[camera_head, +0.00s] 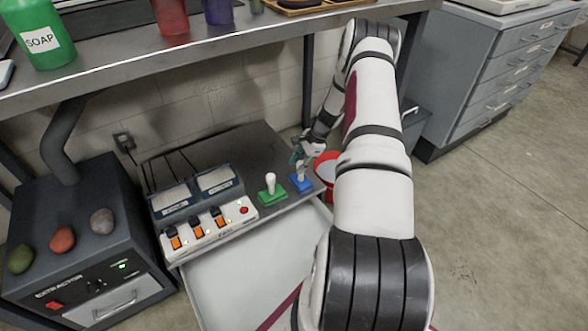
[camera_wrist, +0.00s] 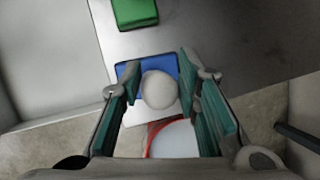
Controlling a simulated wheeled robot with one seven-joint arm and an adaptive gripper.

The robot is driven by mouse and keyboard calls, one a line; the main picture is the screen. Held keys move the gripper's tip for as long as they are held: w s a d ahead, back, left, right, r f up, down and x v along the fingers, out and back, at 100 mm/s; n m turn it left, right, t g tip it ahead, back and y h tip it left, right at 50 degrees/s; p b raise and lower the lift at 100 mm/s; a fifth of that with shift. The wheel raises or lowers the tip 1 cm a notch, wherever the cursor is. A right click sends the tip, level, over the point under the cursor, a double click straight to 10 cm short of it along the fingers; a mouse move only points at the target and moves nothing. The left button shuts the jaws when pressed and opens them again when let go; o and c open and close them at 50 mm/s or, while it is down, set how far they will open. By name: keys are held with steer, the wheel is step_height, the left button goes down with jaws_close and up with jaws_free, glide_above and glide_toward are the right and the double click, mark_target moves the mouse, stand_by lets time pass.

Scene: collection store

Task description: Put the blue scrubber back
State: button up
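The blue scrubber (camera_head: 301,184) has a flat blue block and a pale rounded knob. It stands upright on the dark grey surface beside the control box, to the right of a green scrubber (camera_head: 270,190). My gripper (camera_head: 298,158) points down over it, and its teal fingers are open. In the wrist view, my gripper (camera_wrist: 160,76) has one finger on each side of the blue scrubber's (camera_wrist: 129,70) knob, with gaps visible. I cannot tell how far down the fingers reach. The green block (camera_wrist: 135,12) shows at the top of that view.
A red-rimmed round container (camera_head: 326,158) with a pale inside stands just right of the scrubber, partly behind my arm. A control box (camera_head: 205,225) with orange switches is to the left. A shelf (camera_head: 130,62) with a soap bottle (camera_head: 42,35) hangs above. A drawer cabinet (camera_head: 490,75) stands right.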

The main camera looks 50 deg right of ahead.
steer(key=p+v, duration=0.1)
steer(key=v, duration=0.5)
steer(key=shift+f, duration=0.1)
stand_by(0.4)
